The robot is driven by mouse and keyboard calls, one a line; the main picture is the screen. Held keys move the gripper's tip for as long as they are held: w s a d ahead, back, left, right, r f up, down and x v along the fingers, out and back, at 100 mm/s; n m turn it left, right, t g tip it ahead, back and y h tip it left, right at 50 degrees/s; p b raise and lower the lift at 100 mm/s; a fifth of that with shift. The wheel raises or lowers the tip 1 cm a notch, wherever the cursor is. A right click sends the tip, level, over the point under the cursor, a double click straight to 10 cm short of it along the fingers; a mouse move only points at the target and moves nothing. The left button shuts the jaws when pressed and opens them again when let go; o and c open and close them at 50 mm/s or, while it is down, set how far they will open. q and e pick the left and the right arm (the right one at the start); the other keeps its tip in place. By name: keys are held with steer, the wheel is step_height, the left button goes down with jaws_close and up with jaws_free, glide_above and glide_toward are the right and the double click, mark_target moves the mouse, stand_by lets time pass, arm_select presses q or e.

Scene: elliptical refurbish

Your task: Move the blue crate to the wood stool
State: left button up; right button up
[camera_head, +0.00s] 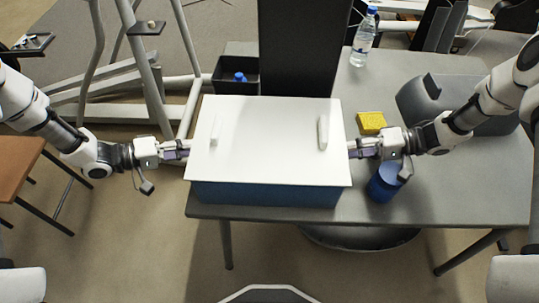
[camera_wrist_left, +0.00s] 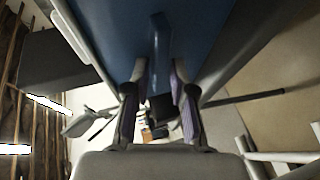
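The blue crate (camera_head: 265,193) with a white lid (camera_head: 265,140) is at the grey table's front left. I cannot tell whether it rests on the table or is slightly raised. My left gripper (camera_head: 186,150) is at the crate's left side. In the left wrist view its fingers (camera_wrist_left: 160,72) are apart, one on each side of a blue handle (camera_wrist_left: 159,35) on the crate wall, with gaps visible. My right gripper (camera_head: 352,149) is at the crate's right side; its fingertips are hidden by the lid edge. The wood stool (camera_head: 18,165) is at the left, partly out of view.
On the table (camera_head: 450,195) are a blue cylinder (camera_head: 384,183), a yellow sponge (camera_head: 371,122), a water bottle (camera_head: 363,40) and a dark grey case (camera_head: 480,105). A black bin (camera_head: 235,75) stands behind the crate. A metal frame (camera_head: 150,75) stands behind my left arm.

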arm_select(q)
jaws_close()
arm_select(e)
jaws_close()
arm_select(q)
steer(key=shift+r, duration=0.2)
arm_select(e)
steer(key=shift+r, duration=0.2)
